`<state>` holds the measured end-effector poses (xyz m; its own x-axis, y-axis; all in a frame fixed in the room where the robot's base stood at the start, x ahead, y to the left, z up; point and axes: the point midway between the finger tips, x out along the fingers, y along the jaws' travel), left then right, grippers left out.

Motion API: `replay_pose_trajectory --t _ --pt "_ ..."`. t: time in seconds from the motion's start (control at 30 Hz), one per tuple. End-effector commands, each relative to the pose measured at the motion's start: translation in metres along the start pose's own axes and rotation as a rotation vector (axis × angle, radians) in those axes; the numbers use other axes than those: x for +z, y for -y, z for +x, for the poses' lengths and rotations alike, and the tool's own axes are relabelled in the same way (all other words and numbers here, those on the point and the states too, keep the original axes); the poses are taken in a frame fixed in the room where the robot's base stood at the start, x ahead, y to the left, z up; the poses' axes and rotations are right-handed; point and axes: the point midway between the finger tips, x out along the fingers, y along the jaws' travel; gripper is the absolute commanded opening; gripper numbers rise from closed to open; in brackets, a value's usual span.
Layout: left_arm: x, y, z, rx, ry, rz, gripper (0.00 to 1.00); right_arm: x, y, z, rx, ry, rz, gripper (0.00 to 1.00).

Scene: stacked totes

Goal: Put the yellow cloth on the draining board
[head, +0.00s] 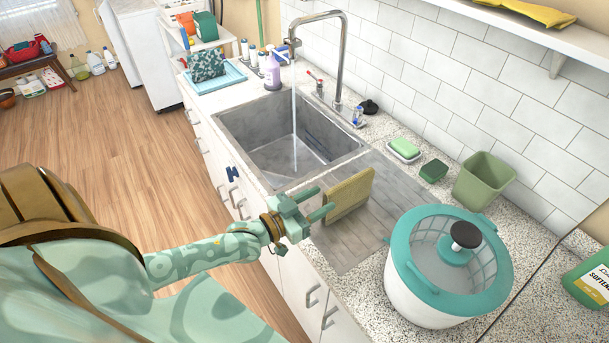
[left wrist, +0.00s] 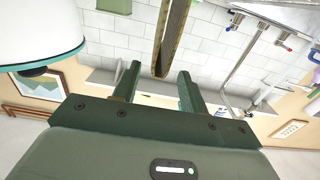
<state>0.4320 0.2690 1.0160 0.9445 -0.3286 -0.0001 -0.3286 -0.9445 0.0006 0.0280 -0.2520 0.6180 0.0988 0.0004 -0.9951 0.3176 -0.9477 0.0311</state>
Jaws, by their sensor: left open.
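A folded olive-yellow cloth (head: 348,194) stands on edge at the grey draining board (head: 378,222), beside the sink; I cannot tell if its lower edge touches the board. My left gripper (head: 314,203) is open, with its fingertips close to the cloth's near end. In the left wrist view the cloth (left wrist: 172,40) shows edge-on, between and beyond the two open fingers (left wrist: 157,82); no finger visibly grips it. A brighter yellow cloth (head: 530,11) lies on the wall shelf. My right gripper is not in view.
A teal-and-white spinner tub (head: 447,270) stands right of the board. Behind are a green sponge (head: 434,170), soap dish (head: 403,152) and green bin (head: 484,180). Water runs from the tap (head: 338,55) into the sink (head: 290,135). The board's middle is bare.

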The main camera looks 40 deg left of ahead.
Motion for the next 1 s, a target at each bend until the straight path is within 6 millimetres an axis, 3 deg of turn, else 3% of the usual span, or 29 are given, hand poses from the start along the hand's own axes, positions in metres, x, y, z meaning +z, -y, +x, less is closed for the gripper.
replay_pose_trajectory --t 0.1,0.3,1.0 --pt "0.0 0.0 -0.024 0.001 0.003 0.001 0.43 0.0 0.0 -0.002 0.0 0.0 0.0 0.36" --pt "0.0 0.0 -0.043 0.001 0.0 0.001 0.43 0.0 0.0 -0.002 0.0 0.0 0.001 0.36" --pt "0.0 0.0 -0.044 0.001 -0.001 0.0 0.43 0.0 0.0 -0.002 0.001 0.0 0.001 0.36"
